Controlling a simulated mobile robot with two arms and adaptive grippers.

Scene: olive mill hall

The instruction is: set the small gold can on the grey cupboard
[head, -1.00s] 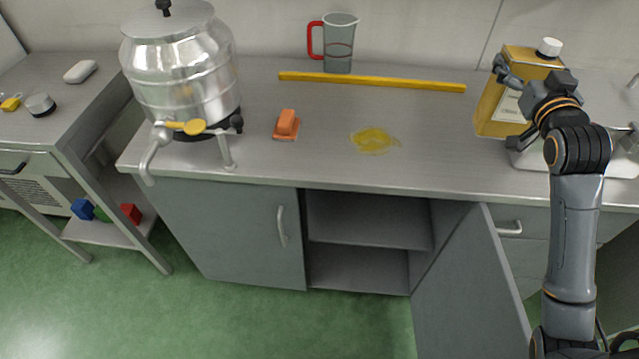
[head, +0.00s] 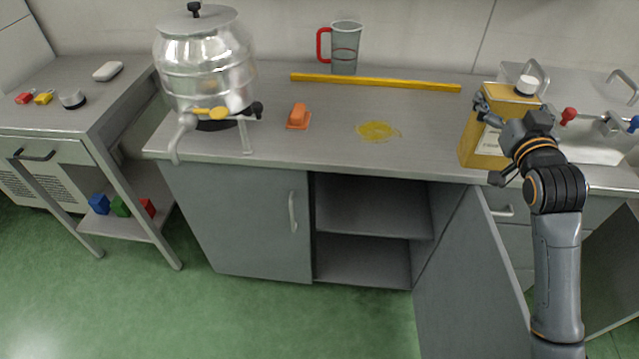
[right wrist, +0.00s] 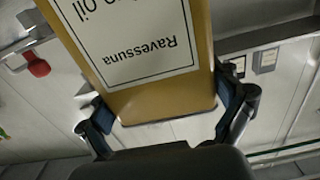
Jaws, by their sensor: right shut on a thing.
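The small gold can (head: 482,142) has a white cap and a white label. It is upright at the right part of the grey cupboard (head: 240,222), close to the front edge of its worktop. I cannot tell whether its base touches the top. My right gripper (head: 491,140) is shut on the can from the right side. In the right wrist view the can (right wrist: 203,45) fills the space between the fingers (right wrist: 165,118), its label upside down. My left gripper is not in view.
On the worktop are a steel urn (head: 205,70), an orange block (head: 298,117), a yellow spill (head: 378,131), a yellow bar (head: 380,83) and a jug (head: 345,48). A sink (head: 590,140) lies right. A cupboard door (head: 470,270) stands open. The worktop's middle front is clear.

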